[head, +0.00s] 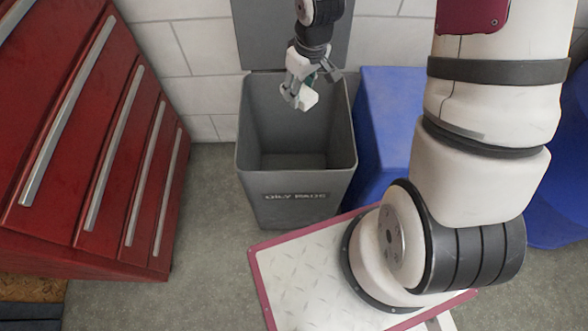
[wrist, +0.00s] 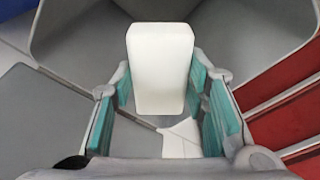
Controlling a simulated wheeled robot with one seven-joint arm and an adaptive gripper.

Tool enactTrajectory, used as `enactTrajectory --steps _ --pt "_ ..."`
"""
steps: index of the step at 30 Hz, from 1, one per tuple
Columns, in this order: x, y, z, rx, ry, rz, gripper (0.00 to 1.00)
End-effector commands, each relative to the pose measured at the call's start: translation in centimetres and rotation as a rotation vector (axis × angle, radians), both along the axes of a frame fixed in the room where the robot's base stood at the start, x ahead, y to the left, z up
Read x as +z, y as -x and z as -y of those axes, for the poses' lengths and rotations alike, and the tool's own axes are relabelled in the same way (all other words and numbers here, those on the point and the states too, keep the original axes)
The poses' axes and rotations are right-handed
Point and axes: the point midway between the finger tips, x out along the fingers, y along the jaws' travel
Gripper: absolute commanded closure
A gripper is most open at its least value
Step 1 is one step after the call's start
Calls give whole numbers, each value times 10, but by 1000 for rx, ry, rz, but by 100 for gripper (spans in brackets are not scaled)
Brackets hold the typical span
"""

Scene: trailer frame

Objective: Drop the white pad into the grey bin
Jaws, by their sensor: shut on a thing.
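The white pad (head: 301,96) is a small pale block held in my gripper (head: 307,76), over the open mouth of the grey bin (head: 296,216).
A red drawer cabinet (head: 85,130) with long silver handles stands left of the bin. A blue container (head: 388,125) stands close on its right. A white tiled wall (head: 190,60) is behind. Grey floor (head: 205,215) is free between cabinet and bin.

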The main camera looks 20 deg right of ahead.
Motion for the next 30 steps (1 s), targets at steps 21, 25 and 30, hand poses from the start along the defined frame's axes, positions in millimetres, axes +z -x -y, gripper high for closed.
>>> enactTrajectory --steps 21,25,30 --pt "-41 -4 3 47 11 2 85" --pt "-56 -4 3 47 11 3 85" --pt "-67 -4 3 47 11 3 85"
